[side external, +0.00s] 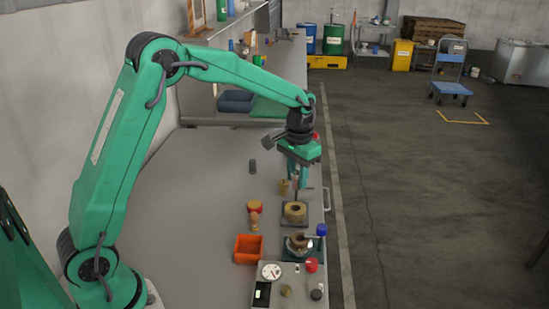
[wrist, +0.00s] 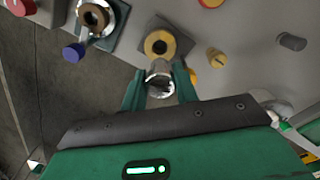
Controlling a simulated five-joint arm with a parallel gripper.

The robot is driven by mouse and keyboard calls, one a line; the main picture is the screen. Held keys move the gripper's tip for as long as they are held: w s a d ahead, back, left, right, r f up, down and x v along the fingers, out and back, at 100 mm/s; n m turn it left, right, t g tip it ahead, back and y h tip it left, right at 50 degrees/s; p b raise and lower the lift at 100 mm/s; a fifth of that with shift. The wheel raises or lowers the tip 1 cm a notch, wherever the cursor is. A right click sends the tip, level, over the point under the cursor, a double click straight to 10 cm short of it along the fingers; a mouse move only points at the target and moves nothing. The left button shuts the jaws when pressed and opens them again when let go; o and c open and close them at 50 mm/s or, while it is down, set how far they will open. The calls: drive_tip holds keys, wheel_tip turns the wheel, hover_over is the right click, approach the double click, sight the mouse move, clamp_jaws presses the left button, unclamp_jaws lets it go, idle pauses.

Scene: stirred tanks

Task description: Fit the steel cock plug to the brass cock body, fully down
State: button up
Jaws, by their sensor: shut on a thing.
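My gripper (wrist: 160,85) is shut on the steel cock plug (wrist: 160,72), a shiny rounded piece between the two green fingers. In the side external view my gripper (side external: 297,178) points down over the brass cock body (side external: 295,217). The body is a squat brass block with a round dark bore in its top, on a dark square plate. In the wrist view the brass body (wrist: 160,34) shows just beyond the plug, with its bore partly in sight. The plug appears above the body; I cannot tell whether they touch.
A second fitting with a blue knob (side external: 321,230) stands nearer the side camera. An orange bin (side external: 248,249), a red-topped wooden-handled piece (side external: 254,209), a small brass piece (side external: 283,187) and a dark grey cylinder (side external: 252,167) stand around. The bench's left part is clear.

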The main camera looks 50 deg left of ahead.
sight(297, 188)
drive_tip(key=shift+f, duration=0.1)
drive_tip(key=shift+f, duration=2.8)
drive_tip(key=shift+f, duration=1.3)
idle(1.2)
drive_tip(key=o, duration=1.6)
drive_tip(key=shift+c, duration=0.2)
drive_tip(key=shift+r, duration=0.15)
drive_tip(key=shift+r, duration=3.9)
